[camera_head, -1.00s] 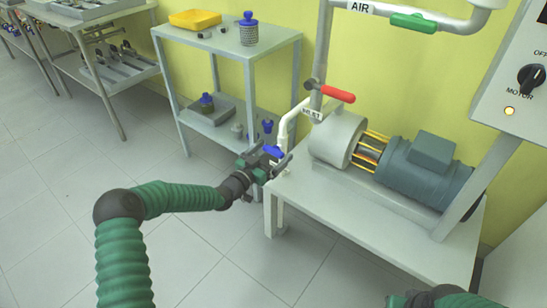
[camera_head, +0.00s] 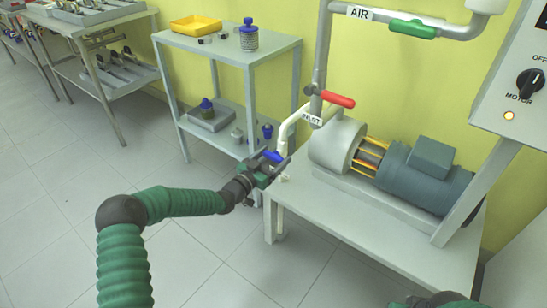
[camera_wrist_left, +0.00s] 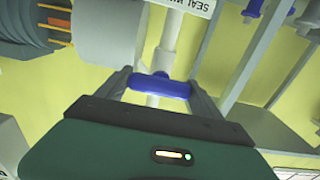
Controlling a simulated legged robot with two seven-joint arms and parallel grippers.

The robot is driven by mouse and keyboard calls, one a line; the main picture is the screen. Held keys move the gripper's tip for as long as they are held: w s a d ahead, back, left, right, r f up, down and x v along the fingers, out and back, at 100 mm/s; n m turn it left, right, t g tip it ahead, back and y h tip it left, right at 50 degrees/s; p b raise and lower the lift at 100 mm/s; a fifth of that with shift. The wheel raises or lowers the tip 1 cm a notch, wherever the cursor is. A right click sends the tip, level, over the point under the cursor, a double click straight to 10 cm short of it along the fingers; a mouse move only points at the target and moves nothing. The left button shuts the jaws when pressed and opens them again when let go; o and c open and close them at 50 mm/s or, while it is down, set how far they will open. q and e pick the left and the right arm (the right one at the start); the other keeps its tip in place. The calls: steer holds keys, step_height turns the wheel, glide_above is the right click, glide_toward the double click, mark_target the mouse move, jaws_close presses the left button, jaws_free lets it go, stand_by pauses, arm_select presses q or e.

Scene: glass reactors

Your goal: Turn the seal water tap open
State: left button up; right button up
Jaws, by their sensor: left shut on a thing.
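The seal water tap has a blue handle (camera_head: 273,156) on a pale pipe at the left end of the pump table. In the left wrist view the blue handle (camera_wrist_left: 158,87) lies crosswise between my two fingers, with a white pipe behind it. My left gripper (camera_head: 271,163) is shut on the handle and hides part of the tap in the head view. The left wrist view shows the same gripper (camera_wrist_left: 160,88) with a finger at each end of the handle. My right gripper (camera_head: 430,299) is only partly in view at the bottom edge, and its jaws cannot be made out.
The pump and its motor (camera_head: 425,170) stand on the white table (camera_head: 330,225). A red-handled inlet valve (camera_head: 338,100) and a green-handled air valve (camera_head: 413,28) sit on nearby pipes. A shelf unit (camera_head: 270,48) stands close behind my left gripper. A control box (camera_head: 520,80) is at right.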

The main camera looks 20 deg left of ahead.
arm_select(q)
steer(key=shift+n, duration=0.3)
steer(key=n+p, duration=0.1)
steer(key=n, duration=0.1)
steer(key=shift+a+r+n+p, duration=0.1)
steer(key=shift+n+p, duration=0.3)
steer(key=n+p, duration=0.1)
steer(key=n, duration=0.3)
steer(key=n+p, duration=0.1)
steer(key=n, duration=0.4)
steer(key=shift+a, duration=0.1)
steer(key=n, duration=0.4)
steer(key=shift+a+f+n, duration=0.1)
steer(key=shift+f+n, duration=0.15)
steer(key=shift+n, duration=0.05)
